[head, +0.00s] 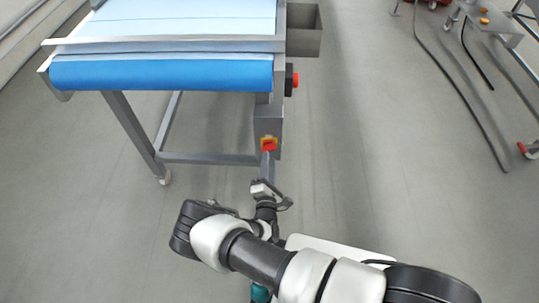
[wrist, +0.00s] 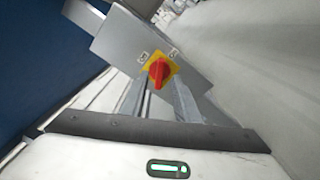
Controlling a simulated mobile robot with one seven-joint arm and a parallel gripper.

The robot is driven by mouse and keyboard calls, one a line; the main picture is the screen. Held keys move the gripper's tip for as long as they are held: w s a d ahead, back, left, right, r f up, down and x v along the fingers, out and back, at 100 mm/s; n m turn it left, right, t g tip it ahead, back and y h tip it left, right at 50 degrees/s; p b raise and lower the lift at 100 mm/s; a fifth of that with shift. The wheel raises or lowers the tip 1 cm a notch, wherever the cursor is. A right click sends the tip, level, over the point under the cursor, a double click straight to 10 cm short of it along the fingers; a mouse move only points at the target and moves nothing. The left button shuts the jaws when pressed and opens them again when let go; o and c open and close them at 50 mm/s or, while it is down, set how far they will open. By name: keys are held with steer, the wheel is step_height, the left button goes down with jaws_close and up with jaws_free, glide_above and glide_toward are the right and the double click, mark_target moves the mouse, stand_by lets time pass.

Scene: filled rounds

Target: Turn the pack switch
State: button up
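The pack switch is a red rotary knob (wrist: 159,72) on a yellow plate, on the face of a grey box (wrist: 122,42). In the head view the switch (head: 268,144) is low on the conveyor's near right leg. In the wrist view the knob's grip stands roughly upright; small labels sit to its upper left and upper right, too small to read. My gripper (wrist: 159,84) is open, its two fingers apart on either side of the knob's lower end. I cannot tell whether they touch it. In the head view my gripper (head: 268,164) is just below the switch.
The conveyor with a blue belt (head: 160,72) stands on grey legs above the switch. A red button on a black box (head: 290,81) and a grey bin (head: 304,30) are on its right side. A wheeled frame (head: 490,20) and cables lie far right. The floor between is clear.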

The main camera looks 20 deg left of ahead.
mark_target(270, 151)
steer(key=shift+b+x, duration=0.4)
steer(key=shift+x, duration=1.8)
steer(key=shift+c, duration=0.4)
jaws_close()
steer(key=shift+s+a+n, duration=0.1)
steer(key=shift+n, duration=2.8)
steer(key=shift+o, duration=0.4)
jaws_free()
